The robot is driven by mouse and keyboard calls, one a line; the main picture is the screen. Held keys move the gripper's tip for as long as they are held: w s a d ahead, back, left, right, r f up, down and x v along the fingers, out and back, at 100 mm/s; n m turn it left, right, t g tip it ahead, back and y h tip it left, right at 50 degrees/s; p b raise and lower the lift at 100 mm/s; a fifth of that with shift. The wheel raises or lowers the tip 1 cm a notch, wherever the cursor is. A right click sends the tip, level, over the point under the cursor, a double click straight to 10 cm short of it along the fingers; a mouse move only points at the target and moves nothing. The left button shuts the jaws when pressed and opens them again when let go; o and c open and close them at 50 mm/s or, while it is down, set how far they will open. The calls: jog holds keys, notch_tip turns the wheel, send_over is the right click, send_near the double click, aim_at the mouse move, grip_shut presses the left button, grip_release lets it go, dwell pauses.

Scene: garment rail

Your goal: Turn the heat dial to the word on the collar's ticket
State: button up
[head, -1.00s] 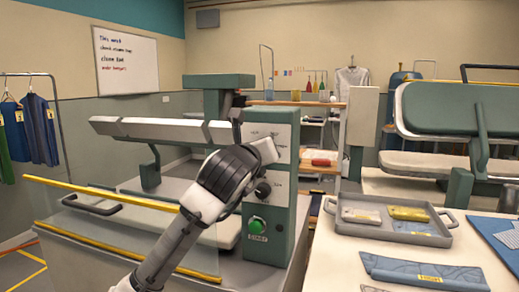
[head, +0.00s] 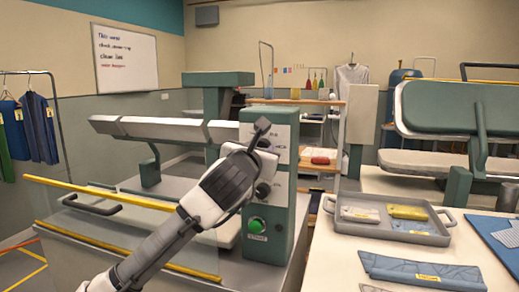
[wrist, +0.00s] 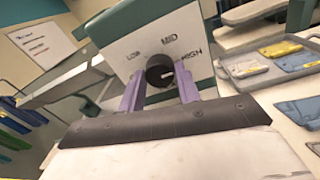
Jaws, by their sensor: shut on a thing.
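In the head view my gripper (head: 264,138) is at the upper part of the press's control panel and hides this dial. A blue collar (head: 390,266) lies on the right table with a yellow ticket (head: 428,279); its word is too small to read surely.
Below my gripper, the green press column (head: 283,235) carries another dark knob (head: 263,190) and a green START button (head: 257,225). A grey tray (head: 388,233) with folded pieces stands on the white table. A yellow rail (head: 95,193) runs at the left.

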jog(key=shift+f, duration=0.1)
dwell(0.3)
jog(key=o, duration=1)
jog(key=shift+s, duration=0.1)
jog(key=b+v, duration=0.2)
jog(key=v, duration=1.1)
jog(key=shift+s+a+b, duration=0.15)
jog(key=shift+s+b, duration=0.15)
jog(key=shift+b, duration=0.05)
